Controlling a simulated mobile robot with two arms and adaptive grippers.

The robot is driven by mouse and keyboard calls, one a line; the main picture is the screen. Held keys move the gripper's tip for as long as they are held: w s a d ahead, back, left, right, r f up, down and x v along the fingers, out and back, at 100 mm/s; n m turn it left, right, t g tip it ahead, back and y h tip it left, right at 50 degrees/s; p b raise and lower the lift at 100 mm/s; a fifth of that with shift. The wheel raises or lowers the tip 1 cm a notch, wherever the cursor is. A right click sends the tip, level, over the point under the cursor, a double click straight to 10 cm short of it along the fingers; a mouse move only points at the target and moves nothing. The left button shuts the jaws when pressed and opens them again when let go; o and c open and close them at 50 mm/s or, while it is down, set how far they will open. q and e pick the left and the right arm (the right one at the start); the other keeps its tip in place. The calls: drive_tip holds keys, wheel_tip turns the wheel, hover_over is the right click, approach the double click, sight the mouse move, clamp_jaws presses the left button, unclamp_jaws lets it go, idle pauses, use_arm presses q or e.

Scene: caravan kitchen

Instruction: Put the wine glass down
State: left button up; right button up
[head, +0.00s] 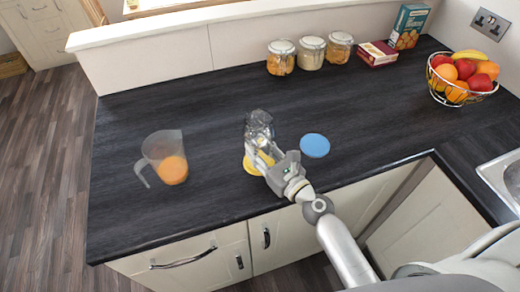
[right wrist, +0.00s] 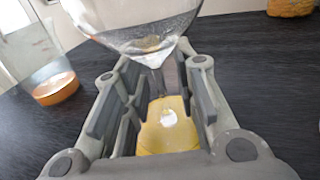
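The clear wine glass (head: 259,122) is upright at the middle of the dark worktop; its bowl fills the top of the right wrist view (right wrist: 145,32). The yellow coaster (head: 250,168) lies under it and also shows between the fingers in the right wrist view (right wrist: 165,135). The glass foot appears to be over the coaster; the fingers partly hide the contact. My right gripper (head: 266,155) has its fingers on both sides of the stem, with visible gaps to it, so it looks open. My left gripper is not in view.
A measuring jug with orange liquid (head: 168,158) stands to the left. A blue round coaster (head: 315,145) lies just right of the gripper. Several jars (head: 311,54), boxes (head: 377,53) and a wire fruit bowl (head: 462,78) stand at the back and right. The worktop between is clear.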

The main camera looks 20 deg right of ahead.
drive_tip(key=shift+r, duration=0.15)
drive_tip(key=shift+s+d, duration=0.1)
drive_tip(key=shift+s, duration=0.2)
drive_tip(key=b+v, duration=0.4)
drive_tip(key=v, duration=0.6)
drive_tip(key=shift+s, duration=0.15)
drive_tip(key=shift+s+d, duration=0.25)
drive_tip(key=shift+s, duration=0.3)
